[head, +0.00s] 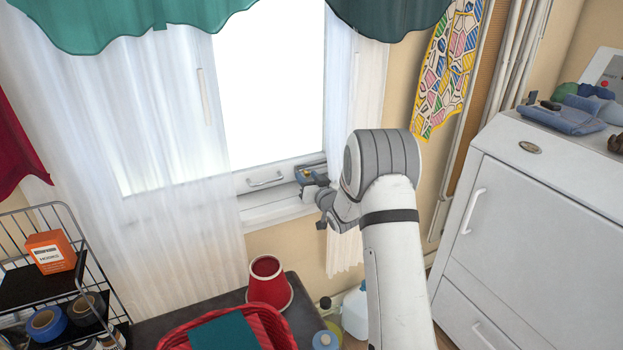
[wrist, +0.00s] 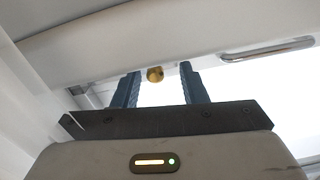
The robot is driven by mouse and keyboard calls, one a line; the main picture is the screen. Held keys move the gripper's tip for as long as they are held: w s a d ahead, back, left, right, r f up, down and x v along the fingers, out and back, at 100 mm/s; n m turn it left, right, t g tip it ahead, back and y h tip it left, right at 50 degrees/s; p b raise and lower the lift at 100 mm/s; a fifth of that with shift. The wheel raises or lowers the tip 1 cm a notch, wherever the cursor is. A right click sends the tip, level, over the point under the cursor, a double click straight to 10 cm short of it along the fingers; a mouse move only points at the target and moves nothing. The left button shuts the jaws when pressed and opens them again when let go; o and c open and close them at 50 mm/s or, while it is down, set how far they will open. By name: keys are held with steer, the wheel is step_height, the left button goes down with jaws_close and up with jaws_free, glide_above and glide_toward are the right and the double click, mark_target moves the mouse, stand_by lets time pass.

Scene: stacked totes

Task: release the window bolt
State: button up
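The window (head: 270,85) has a white frame with a metal pull handle (head: 265,181) on its lower rail. The handle also shows at the right of the wrist view (wrist: 267,49). The small round brass knob of the bolt (wrist: 155,74) is on the white rail in the wrist view. My gripper (wrist: 160,76) is open, with its two dark fingers apart on either side of the knob as seen there. I see a gap on each side of the knob; its depth between the fingertips is hard to tell. In the head view my wrist hides most of the bolt area.
Sheer white curtains (head: 185,150) hang left and right of the window, close to my arm. Below are a red cone-shaped pot (head: 268,282), a red basket (head: 275,325) and a wire rack (head: 45,215). A white cabinet (head: 535,210) stands at the right.

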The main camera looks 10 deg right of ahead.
steer(key=p+v, duration=0.1)
steer(key=v, duration=0.6)
steer(key=shift+s, duration=0.4)
steer(key=shift+d, duration=0.1)
